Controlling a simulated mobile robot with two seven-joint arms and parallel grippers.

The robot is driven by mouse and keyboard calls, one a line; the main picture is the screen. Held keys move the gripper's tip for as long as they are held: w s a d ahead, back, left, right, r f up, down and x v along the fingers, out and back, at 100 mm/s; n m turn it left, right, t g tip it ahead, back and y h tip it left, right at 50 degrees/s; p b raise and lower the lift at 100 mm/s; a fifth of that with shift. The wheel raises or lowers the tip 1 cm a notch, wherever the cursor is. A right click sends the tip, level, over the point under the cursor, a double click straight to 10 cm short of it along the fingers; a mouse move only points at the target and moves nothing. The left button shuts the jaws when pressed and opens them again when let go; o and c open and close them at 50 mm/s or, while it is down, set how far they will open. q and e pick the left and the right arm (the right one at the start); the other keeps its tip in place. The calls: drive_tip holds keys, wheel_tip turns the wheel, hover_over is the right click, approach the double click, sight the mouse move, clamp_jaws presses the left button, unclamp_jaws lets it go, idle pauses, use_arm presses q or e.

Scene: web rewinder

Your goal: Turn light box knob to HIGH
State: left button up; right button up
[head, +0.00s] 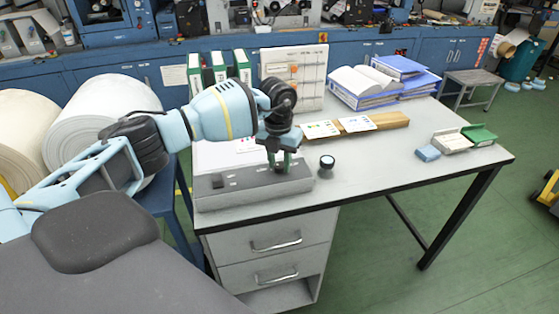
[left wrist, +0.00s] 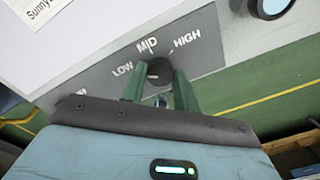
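The light box (head: 235,193) is a long grey box at the front left of the desk, with a pale top panel behind its control strip. In the left wrist view its black knob (left wrist: 160,71) sits below the white labels LOW, MID and HIGH (left wrist: 187,39). My left gripper (head: 280,165) points down at the strip. In the left wrist view its two green fingers (left wrist: 160,82) stand on either side of the knob and appear to touch it. The knob's pointer direction is not clear. My right gripper is not in view.
Sample cards lie on a wooden board (head: 388,120) behind, near blue binders (head: 400,70). Small boxes (head: 452,142) sit at the desk's right. The desk's front middle is clear.

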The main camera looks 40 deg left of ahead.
use_arm(q)
drive_tip(key=shift+c, duration=1.2)
drive_tip(key=shift+m, duration=0.3)
drive_tip(key=m, duration=0.8)
drive_tip(key=m+b, duration=0.1)
drive_tip(key=m, duration=0.2)
drive_tip(key=shift+m, duration=0.3)
drive_tip(key=m+b, duration=0.1)
drive_tip(key=m, duration=0.4)
drive_tip(key=shift+d, duration=0.1)
drive_tip(key=m+b, duration=0.1)
drive_tip(key=m, duration=0.5)
drive_tip(key=shift+m+y, duration=0.3)
drive_tip(key=shift+m, duration=0.1)
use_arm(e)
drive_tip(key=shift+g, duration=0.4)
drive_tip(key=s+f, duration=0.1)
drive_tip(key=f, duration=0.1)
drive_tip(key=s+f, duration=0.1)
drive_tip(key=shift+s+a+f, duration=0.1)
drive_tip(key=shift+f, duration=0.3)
